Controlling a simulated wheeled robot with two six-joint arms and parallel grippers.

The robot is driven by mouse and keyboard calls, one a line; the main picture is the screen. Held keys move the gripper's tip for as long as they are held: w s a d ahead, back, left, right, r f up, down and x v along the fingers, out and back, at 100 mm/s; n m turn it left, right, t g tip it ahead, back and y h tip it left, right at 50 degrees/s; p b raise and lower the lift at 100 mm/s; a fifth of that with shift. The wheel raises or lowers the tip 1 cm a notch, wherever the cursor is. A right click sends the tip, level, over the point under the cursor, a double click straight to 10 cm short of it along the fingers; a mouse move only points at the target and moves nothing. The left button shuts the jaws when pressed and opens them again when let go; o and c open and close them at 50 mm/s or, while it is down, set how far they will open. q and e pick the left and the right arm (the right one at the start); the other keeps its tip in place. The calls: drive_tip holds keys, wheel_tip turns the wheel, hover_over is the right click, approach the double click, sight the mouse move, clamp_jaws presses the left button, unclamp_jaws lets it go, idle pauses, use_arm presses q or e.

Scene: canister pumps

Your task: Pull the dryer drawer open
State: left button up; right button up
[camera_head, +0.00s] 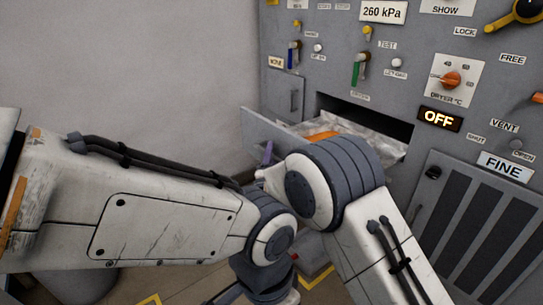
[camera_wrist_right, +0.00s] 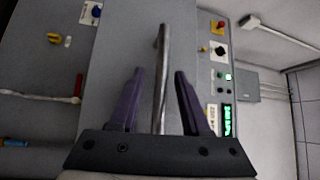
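The dryer drawer shows in the head view, out of its slot in the grey panel. Its grey front (camera_head: 270,128) stands away from the panel, and something orange (camera_head: 322,136) shows inside. In the right wrist view a metal bar handle (camera_wrist_right: 161,60) runs between the two purple fingers of my right gripper (camera_wrist_right: 159,72). The fingers are apart, with a gap on both sides of the bar. In the head view one purple finger of it (camera_head: 267,152) shows at the drawer front; the rest is hidden by my arm. My left arm ends low in the picture; its fingers are not clear.
The grey panel (camera_head: 405,95) carries switches, labels and an orange dryer dial (camera_head: 451,79) above a lit OFF display (camera_head: 440,119). A vented door (camera_head: 433,174) is below right. My left and right arms are close together before the drawer. A plain wall is at left.

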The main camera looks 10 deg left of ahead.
sight(273, 130)
wheel_tip(273, 130, up, 5)
drive_tip(key=shift+f+p, duration=0.15)
drive_tip(key=shift+p, duration=1.05)
drive_tip(key=s+d+r+p, duration=0.1)
drive_tip(key=d+r, duration=0.1)
drive_tip(key=d, duration=0.1)
drive_tip(key=s+d+r+p, duration=0.1)
drive_tip(key=d+r, duration=0.1)
drive_tip(key=d, duration=0.2)
drive_tip(key=s+d+r+p, duration=0.1)
drive_tip(key=d+r, duration=0.1)
drive_tip(key=d, duration=0.1)
drive_tip(key=shift+s+d+r, duration=0.25)
drive_tip(key=shift+s+r, duration=0.15)
drive_tip(key=shift+s+d, duration=0.1)
drive_tip(key=shift+d, duration=0.1)
drive_tip(key=shift+s+f, duration=0.1)
drive_tip(key=shift+s, duration=0.05)
drive_tip(key=shift+f, duration=0.1)
